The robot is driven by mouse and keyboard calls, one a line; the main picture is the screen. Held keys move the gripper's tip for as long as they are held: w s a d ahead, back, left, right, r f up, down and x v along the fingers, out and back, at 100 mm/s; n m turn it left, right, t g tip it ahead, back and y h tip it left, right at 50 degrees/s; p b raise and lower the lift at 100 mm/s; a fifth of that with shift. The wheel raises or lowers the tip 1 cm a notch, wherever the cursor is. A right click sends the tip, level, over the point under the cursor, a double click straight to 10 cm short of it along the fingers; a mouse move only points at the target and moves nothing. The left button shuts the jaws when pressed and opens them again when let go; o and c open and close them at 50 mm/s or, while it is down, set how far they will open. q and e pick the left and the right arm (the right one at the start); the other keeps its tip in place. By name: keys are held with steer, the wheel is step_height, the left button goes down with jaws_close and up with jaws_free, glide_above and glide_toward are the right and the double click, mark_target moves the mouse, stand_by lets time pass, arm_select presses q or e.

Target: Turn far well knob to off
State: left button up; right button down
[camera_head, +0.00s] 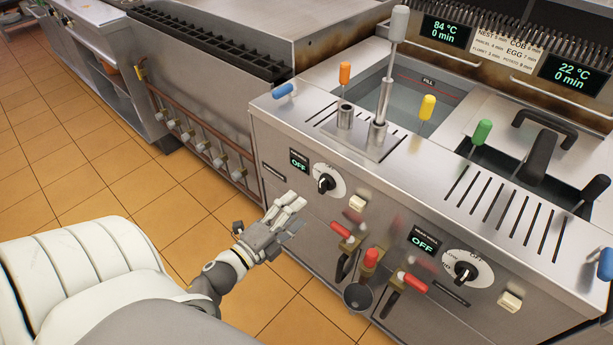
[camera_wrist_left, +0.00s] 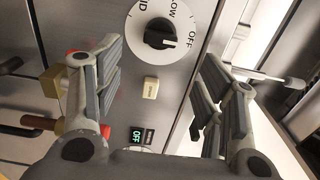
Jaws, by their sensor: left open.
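The left knob (camera_head: 326,183) is black on a white dial on the steel front panel. Its display (camera_head: 299,161) reads OFF. In the wrist view this knob (camera_wrist_left: 160,33) shows OFF, LOW and MID marks, and its pointer looks turned towards OFF. A second knob (camera_head: 465,272) sits further right, with its display (camera_head: 422,241) also reading OFF. Labels are too small to tell surely which is the far well. My left gripper (camera_head: 292,208) is open and empty, in front of the panel, below the left knob and apart from it. My right gripper is not in view.
A cream button (camera_head: 357,202) sits beside the left knob. Red-handled valves (camera_head: 345,232) and a round ladle-like cup (camera_head: 358,297) stick out below the panel. Coloured handles stand on top of the fryer. The tiled floor (camera_head: 150,170) at left is clear.

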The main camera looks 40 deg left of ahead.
arm_select(q)
steer(key=shift+s+a, duration=0.15)
steer(key=shift+s, duration=1.25)
